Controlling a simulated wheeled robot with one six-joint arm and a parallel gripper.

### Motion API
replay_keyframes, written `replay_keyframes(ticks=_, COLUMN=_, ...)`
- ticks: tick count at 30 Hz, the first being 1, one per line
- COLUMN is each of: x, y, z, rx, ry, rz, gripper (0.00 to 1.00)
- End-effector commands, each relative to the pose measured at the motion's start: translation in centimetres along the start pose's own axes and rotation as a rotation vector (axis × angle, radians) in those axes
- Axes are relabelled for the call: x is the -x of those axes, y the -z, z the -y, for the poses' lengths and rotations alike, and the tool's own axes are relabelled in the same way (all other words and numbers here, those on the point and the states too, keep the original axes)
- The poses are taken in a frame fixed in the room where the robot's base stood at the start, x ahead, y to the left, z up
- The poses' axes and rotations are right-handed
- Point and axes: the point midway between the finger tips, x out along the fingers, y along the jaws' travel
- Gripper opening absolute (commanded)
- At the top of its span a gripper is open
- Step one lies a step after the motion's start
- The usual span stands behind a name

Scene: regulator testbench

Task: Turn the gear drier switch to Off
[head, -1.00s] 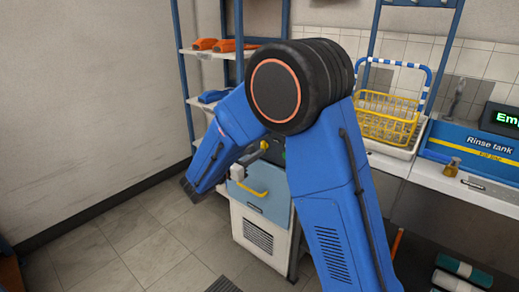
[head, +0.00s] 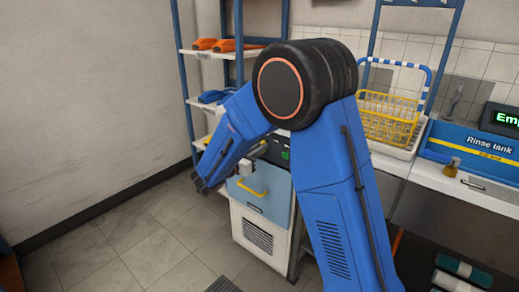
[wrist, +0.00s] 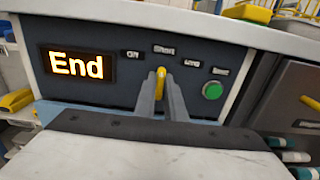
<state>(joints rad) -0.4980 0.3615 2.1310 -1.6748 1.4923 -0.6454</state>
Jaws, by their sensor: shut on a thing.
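The gear drier (head: 262,225) is a white and pale blue cabinet with a dark control panel (wrist: 95,90). In the wrist view the yellow switch (wrist: 161,73) stands roughly upright between my two grey fingers, pointing about at the middle label, which seems to read "Short". The label on its left, small and blurred, may read "Off". My gripper (wrist: 161,82) is shut on the switch, with its fingers on either side. The switch's base is hidden by the fingers. In the head view my arm covers part of the panel.
A lit display (wrist: 77,65) reads "End" left of the switch. A green button (wrist: 212,90) sits to its right. The drier has a yellow handle (head: 250,190). A yellow basket (head: 388,118) and rinse tank (head: 480,145) stand right. Floor on the left is clear.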

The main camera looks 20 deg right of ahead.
Motion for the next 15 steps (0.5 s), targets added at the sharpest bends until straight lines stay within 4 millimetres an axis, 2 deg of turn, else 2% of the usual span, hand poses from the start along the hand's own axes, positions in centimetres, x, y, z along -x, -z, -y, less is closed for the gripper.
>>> replay_keyframes(ticks=8, x=0.02, y=0.01, z=-0.03, rx=0.059, ry=0.0, rz=0.0, gripper=0.0)
replay_keyframes(ticks=15, x=0.03, y=0.03, z=-0.12, rx=0.219, ry=0.0, rz=0.0, gripper=0.0)
